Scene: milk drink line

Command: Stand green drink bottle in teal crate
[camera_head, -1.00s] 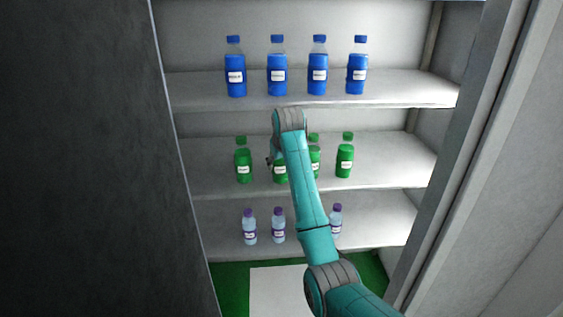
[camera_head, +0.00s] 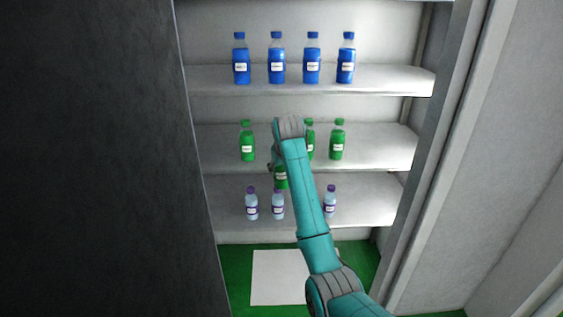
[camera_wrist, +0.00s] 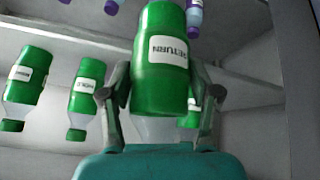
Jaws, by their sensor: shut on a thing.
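My gripper (camera_wrist: 160,93) is shut around a green drink bottle (camera_wrist: 162,60). Its label reads "RETURN" and appears upside down in the wrist view; a finger is on each side. In the head view the held bottle (camera_head: 281,178) shows beside my arm, overlapping the middle shelf's front edge. My arm hides most of the gripper there. Other green bottles stand on the middle shelf: one at left (camera_head: 247,141), one partly behind my arm (camera_head: 309,140) and one at right (camera_head: 337,140). The teal crate is not in view.
Several blue bottles (camera_head: 276,60) stand on the top shelf (camera_head: 395,80). Purple-capped bottles (camera_head: 251,204) stand on the bottom shelf (camera_head: 375,208). A dark wall (camera_head: 95,150) is close at left, a grey side panel (camera_head: 440,150) at right. A white sheet (camera_head: 275,278) lies on the green floor.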

